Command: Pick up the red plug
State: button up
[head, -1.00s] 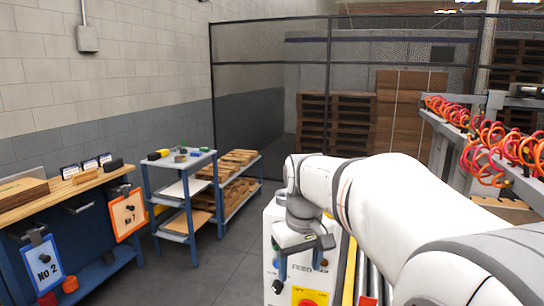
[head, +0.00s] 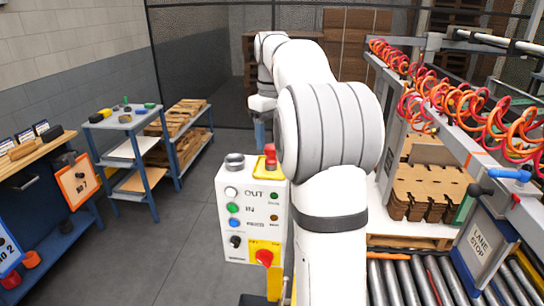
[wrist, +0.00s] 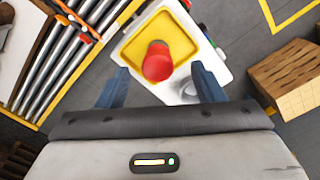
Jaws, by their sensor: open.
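The red plug (head: 270,152) stands on a yellow square on top of the white control box (head: 233,209). In the wrist view the red plug (wrist: 158,61) shows from above, in the gap between my fingertips as seen from there. My gripper (head: 260,138) is open and empty, with blue fingers pointing down near the box top. The wrist view shows both fingers of my gripper (wrist: 160,69) apart, with the plug not held. How far the tips are above the plug I cannot tell.
A grey ring (head: 234,160) sits on the box top beside the plug. A red button (head: 264,257) is on the box front. A roller conveyor (head: 410,281) and coiled red hoses (head: 440,90) lie to the right. A blue cart (head: 128,121) stands left, with clear floor between.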

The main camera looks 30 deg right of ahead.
aim_at(271, 146)
jog(key=f, duration=0.3)
jog(key=f+p, duration=0.1)
jog(key=f, duration=0.1)
jog(key=shift+w+f, duration=0.2)
jog(key=shift+w, duration=0.1)
jog(key=c, duration=1.1)
